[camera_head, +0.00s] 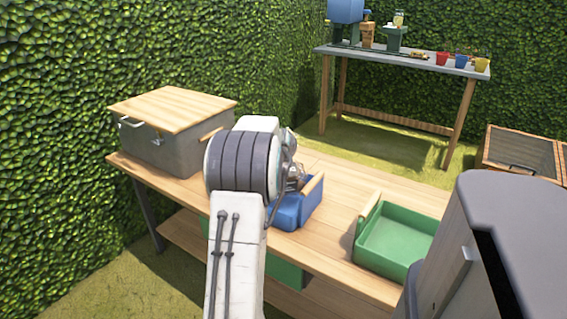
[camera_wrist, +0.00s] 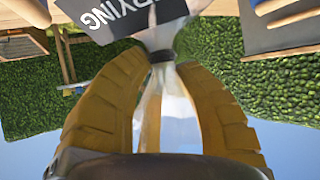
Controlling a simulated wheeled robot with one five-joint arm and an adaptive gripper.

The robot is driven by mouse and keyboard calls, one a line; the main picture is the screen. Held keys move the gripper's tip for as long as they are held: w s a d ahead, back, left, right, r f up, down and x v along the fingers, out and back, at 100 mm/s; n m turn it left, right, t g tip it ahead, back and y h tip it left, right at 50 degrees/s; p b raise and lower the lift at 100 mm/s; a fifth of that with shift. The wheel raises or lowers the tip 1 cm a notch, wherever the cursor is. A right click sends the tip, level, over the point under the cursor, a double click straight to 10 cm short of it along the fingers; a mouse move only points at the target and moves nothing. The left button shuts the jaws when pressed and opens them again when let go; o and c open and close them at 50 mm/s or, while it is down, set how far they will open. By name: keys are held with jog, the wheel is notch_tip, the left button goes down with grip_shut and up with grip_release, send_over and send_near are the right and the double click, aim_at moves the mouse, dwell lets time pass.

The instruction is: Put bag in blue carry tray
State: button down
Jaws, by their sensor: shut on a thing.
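The blue carry tray (camera_head: 287,216) stands on the wooden bench, with a wooden handle on its right side. My arm hides its left part. My gripper (camera_wrist: 160,62) has its yellow fingers closed on the gathered neck of a clear bag (camera_wrist: 108,18). The bag has a black label with white letters, partly reading "RYING", and a dark tie at its neck. In the head view my arm hides most of the gripper and bag, around the tray. I cannot tell whether the bag touches the tray.
A green tray (camera_head: 394,238) stands to the right on the bench (camera_head: 330,252). A grey box (camera_head: 165,138) with a wooden lid stands at the back left. A far table (camera_head: 385,56) holds coloured pots. Bare bench lies between the trays.

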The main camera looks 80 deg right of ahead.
jog(key=shift+f+b, duration=0.55)
jog(key=shift+f, duration=1.65)
jog(key=c, duration=0.9)
grip_release()
jog(key=shift+f, duration=0.1)
jog(key=shift+c, duration=0.2)
jog(key=shift+a+r, duration=0.1)
jog(key=shift+r, duration=0.1)
jog(key=p+v, duration=0.1)
jog(key=v, duration=1)
jog(key=shift+a, duration=0.35)
jog(key=shift+s+r, duration=0.1)
jog(key=shift+s, duration=0.05)
